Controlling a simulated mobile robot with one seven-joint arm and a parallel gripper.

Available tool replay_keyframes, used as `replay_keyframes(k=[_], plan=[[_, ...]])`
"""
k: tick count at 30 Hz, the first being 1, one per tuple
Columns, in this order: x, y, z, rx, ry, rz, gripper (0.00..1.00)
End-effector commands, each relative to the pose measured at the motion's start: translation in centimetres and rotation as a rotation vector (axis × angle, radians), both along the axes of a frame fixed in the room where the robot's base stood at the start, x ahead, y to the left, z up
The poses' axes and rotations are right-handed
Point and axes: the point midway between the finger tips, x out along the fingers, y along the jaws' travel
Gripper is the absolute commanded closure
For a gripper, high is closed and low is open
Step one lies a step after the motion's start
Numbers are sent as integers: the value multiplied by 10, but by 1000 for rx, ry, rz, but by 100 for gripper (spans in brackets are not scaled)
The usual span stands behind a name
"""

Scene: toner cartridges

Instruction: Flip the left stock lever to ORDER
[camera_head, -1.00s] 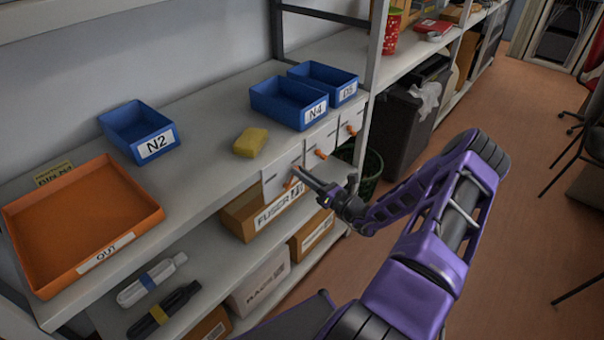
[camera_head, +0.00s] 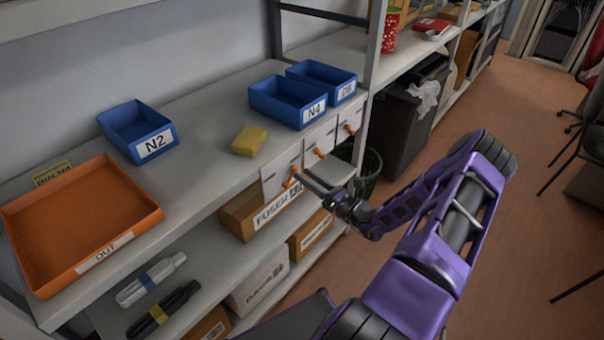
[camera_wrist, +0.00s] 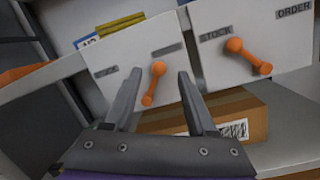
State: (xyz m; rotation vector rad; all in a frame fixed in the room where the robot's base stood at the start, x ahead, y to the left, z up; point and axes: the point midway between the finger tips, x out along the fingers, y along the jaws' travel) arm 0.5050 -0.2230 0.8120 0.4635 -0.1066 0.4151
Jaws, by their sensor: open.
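The left stock lever is an orange handle (camera_head: 291,178) on a white plate (camera_head: 270,182) at the shelf's front edge. My gripper (camera_head: 318,180) is open in front of this plate. In the wrist view its two fingers (camera_wrist: 156,86) stand apart, one on each side of the lever in the picture. I cannot tell whether either touches it.
On the shelf are blue bins N2 (camera_head: 135,127) and N4 (camera_head: 285,101), a yellow sponge-like block (camera_head: 249,141) and the orange OUT tray (camera_head: 147,217). A cardboard box (camera_wrist: 240,109) sits below the plates.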

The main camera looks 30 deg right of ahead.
Motion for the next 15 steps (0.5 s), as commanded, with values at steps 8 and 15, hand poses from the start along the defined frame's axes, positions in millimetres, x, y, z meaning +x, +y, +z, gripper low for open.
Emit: replay_keyframes(k=[8,15], plan=[[-63,-26,-14,1,3,-4,43],[-111,-45,-24,0,2,-4,43]])
